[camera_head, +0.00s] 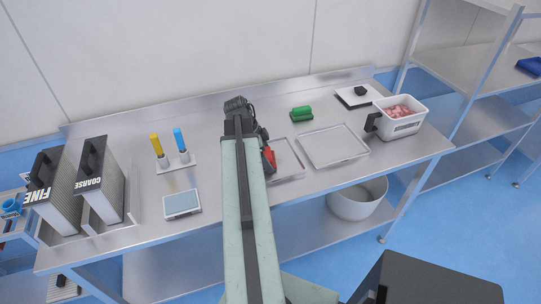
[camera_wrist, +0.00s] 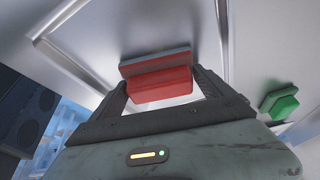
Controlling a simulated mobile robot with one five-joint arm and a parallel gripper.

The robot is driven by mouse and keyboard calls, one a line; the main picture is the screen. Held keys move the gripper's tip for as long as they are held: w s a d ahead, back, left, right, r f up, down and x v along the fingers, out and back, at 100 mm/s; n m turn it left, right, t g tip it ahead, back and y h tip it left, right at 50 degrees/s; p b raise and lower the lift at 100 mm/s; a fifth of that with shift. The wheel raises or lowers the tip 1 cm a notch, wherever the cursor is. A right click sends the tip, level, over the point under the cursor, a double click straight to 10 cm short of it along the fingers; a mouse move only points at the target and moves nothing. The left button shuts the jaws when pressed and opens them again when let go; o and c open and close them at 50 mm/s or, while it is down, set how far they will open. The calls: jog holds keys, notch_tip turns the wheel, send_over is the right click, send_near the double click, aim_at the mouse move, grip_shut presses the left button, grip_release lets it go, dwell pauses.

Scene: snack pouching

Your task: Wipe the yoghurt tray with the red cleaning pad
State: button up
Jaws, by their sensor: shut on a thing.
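My gripper (camera_wrist: 162,88) is shut on the red cleaning pad (camera_wrist: 160,85), which has a red grip block and a grey layer along its far edge. In the head view the red pad (camera_head: 269,158) shows just right of my arm, at the left part of a shallow metal tray (camera_head: 290,176). My arm hides this tray's left side. A second, larger metal tray (camera_head: 333,146) lies to its right. Both look empty, and I cannot tell which is the yoghurt tray. The wrist view shows a tray rim (camera_wrist: 72,63) beyond the pad. Whether the pad touches the tray is unclear.
A green pad (camera_head: 301,113) lies behind the trays. A white tub (camera_head: 402,117) with pink contents and a scale with a dark object stand right. A blue-topped scale (camera_head: 181,203), yellow and blue handled tools and the COARSE and FINE boxes stand left.

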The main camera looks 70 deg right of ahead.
jog(key=shift+w+a, duration=0.7)
jog(key=shift+w, duration=0.05)
jog(key=shift+f, duration=0.1)
jog(key=shift+s, duration=0.1)
jog(key=shift+s+d, duration=1.3)
notch_tip(320, 180, up, 6)
jog(key=p, duration=0.6)
